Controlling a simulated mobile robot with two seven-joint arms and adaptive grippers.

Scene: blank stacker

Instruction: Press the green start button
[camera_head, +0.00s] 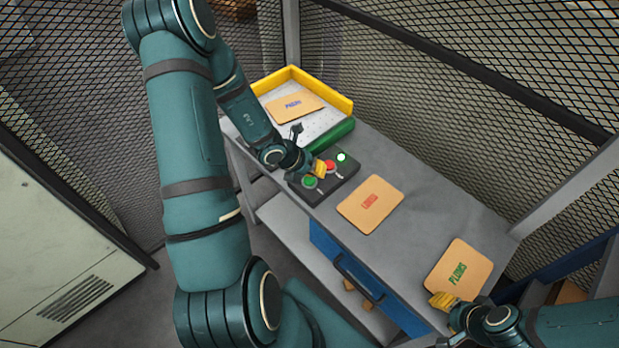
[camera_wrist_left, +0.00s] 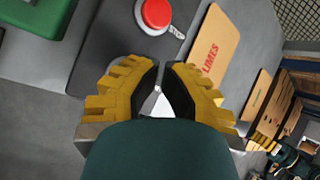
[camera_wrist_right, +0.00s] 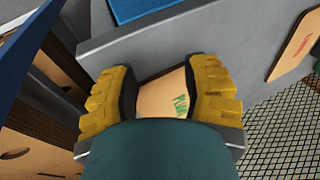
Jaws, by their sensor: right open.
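A dark control box (camera_head: 345,188) sits on the grey bench. It carries a green button (camera_head: 310,181) at its near left, a red button (camera_head: 330,164) beside it, and a bright round light (camera_head: 341,157) at its far corner. My left gripper (camera_head: 320,170) has its yellow fingertips over the box, close to both buttons; I cannot tell whether they touch. In the left wrist view its fingers (camera_wrist_left: 162,70) are nearly together with nothing seen between them. The red button (camera_wrist_left: 155,14) with a STOP label lies ahead; the green button is hidden there. My right gripper (camera_head: 443,302) is open.
A tray (camera_head: 348,103) with yellow and green walls holds a labelled card (camera_head: 293,104) behind the box. A LIMES card (camera_head: 371,204) lies right of the box. A PLUMS card (camera_head: 458,268) lies by my right gripper. Mesh walls surround the bench.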

